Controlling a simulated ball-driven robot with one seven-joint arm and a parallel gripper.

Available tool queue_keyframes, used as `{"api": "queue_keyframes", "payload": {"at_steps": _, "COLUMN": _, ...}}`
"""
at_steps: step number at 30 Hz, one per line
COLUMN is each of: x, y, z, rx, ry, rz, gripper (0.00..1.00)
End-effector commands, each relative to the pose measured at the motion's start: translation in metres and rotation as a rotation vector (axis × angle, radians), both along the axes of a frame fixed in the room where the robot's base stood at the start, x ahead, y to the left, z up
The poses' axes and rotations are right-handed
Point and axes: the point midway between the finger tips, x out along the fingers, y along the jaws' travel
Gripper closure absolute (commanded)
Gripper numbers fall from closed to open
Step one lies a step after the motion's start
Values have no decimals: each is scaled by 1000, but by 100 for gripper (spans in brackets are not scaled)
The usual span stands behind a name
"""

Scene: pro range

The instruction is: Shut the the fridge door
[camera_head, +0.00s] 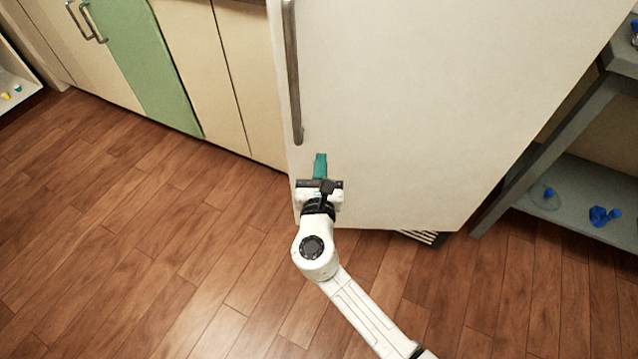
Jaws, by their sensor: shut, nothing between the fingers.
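The fridge door (420,110) is a large off-white panel with a long grey vertical handle (292,75) along its left edge. A dark slatted grille (422,238) shows below the door's bottom edge. I cannot tell from this view how far the door stands open. My gripper (320,158) has teal fingers and is shut with nothing in it. It is in front of the door's lower left part, just below and right of the handle's lower end. I cannot tell whether the fingertips touch the door.
Cream cabinets (195,60) with a green panel (140,60) line the wall left of the fridge. A grey shelf unit (575,215) with blue items (603,216) stands to the right. The wooden floor (130,230) is clear at the left and front.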

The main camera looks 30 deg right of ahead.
Motion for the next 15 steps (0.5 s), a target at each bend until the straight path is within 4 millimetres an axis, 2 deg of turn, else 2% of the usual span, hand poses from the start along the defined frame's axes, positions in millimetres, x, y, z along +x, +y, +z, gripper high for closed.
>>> {"api": "queue_keyframes", "payload": {"at_steps": 6, "x": 29, "y": -18, "z": -1, "rx": 0, "ry": -1, "rz": -2, "gripper": 100}}
{"api": "queue_keyframes", "payload": {"at_steps": 15, "x": 42, "y": -26, "z": 0, "rx": 0, "ry": 0, "rz": -1, "gripper": 100}}
